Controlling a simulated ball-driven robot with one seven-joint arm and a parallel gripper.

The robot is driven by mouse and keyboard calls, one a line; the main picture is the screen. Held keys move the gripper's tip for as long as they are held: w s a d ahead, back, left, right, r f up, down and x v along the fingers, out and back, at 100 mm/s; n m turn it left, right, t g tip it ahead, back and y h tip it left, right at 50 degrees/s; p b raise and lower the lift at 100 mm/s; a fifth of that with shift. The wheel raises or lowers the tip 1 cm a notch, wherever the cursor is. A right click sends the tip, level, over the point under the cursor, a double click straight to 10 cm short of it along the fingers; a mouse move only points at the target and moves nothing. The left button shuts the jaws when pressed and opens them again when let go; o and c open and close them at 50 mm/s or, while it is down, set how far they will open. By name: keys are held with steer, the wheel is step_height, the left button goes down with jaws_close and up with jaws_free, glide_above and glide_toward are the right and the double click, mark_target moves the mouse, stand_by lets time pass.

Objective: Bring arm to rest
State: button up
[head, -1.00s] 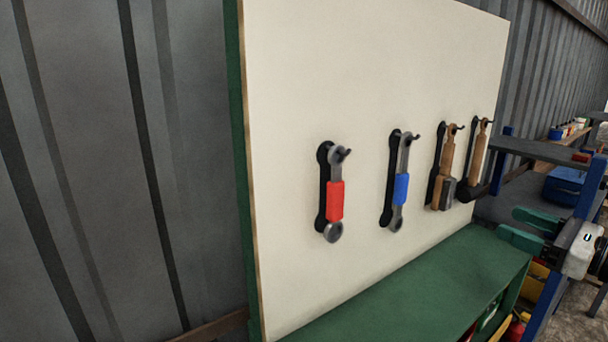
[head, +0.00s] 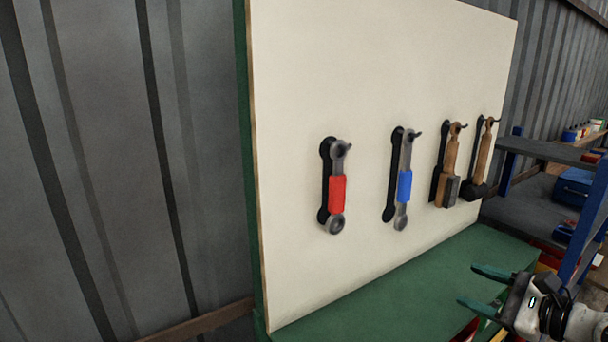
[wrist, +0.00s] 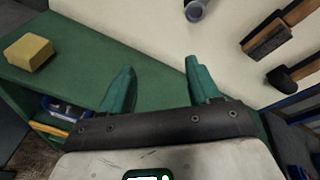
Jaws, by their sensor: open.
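My gripper (head: 480,286) shows at the lower right of the head view, its two green fingers apart and empty, over the green workbench (head: 370,312). In the wrist view the gripper (wrist: 158,78) is open, with nothing between its fingers. It is apart from the tool board (head: 380,70) and from the hanging tools.
A red-banded wrench (head: 337,195), a blue-banded wrench (head: 404,187) and two wooden-handled tools, one a hammer (head: 484,155), hang on the board. A yellow block (wrist: 28,52) lies on the bench. A shelf with blue posts (head: 590,215) stands at the right.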

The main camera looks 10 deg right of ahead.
steer(key=s+a+f+n+g, duration=0.25)
steer(key=a+f+n, duration=0.2)
steer(key=f, duration=0.25)
steer(key=s+a+f+n+g+h, duration=0.1)
steer(key=s+a+f+n+g, duration=0.1)
steer(key=s+a+f+n, duration=0.25)
steer(key=s+a+f+n+g, duration=0.25)
steer(key=a+f, duration=0.25)
steer(key=f, duration=0.4)
steer(key=s+f+n+g+h, duration=0.2)
steer(key=s+n, duration=0.4)
steer(key=s, duration=0.4)
steer(key=s+f+n+g+h, duration=0.2)
steer(key=s+f+n+g, duration=0.2)
steer(key=s, duration=0.7)
step_height(320, 180, down, 2)
steer(key=shift+a+f+n+h, duration=0.2)
steer(key=shift+n+h, duration=0.2)
steer(key=shift+n, duration=0.55)
steer(key=shift+w, duration=0.1)
